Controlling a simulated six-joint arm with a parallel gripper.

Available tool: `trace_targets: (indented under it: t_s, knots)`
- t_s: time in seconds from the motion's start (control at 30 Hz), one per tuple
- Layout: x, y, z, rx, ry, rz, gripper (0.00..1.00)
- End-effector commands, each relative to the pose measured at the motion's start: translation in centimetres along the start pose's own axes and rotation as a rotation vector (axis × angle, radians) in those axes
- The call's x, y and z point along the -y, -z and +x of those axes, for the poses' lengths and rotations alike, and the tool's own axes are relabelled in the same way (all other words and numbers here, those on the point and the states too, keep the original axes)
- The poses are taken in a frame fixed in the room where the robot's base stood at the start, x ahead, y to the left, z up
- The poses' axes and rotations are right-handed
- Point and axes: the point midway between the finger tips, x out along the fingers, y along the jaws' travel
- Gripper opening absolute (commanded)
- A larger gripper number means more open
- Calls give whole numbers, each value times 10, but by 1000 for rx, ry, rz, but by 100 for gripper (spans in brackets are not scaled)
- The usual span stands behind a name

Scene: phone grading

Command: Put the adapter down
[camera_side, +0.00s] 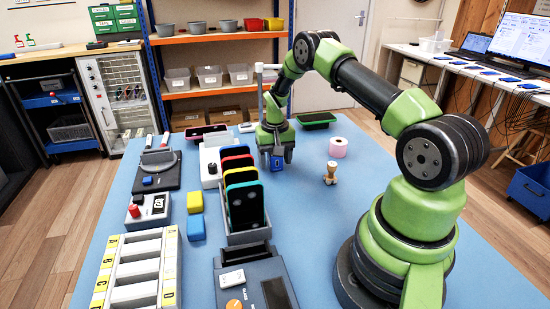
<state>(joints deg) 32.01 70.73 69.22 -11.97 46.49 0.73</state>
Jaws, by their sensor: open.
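My gripper (276,164) points down over the blue table, at the far end right of the phone rack. Its jaws are open. A small dark-blue block (277,163) shows between or just at the fingers and seems to be the adapter. It is low, near the table top. I cannot tell whether it rests on the table, and the fingers partly hide it.
A rack (246,238) of several coloured phones stands left of my gripper. A pink roll (338,147) and a wooden figure (331,173) stand to its right. A dark green tray (317,121) lies behind. The blue table (300,225) is clear in front.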

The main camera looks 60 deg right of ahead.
Motion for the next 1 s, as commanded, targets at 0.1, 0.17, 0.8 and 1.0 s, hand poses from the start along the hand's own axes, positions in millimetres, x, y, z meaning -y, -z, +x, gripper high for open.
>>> trace_targets:
  t_s: [0.1,0.17,0.8,1.0]
  knots:
    - [0,0,-6,-1,0,0,63]
    - [0,1,-14,-3,0,0,63]
    - [2,-1,-125,-5,1,-3,63]
    - [29,-26,-182,-79,46,-62,63]
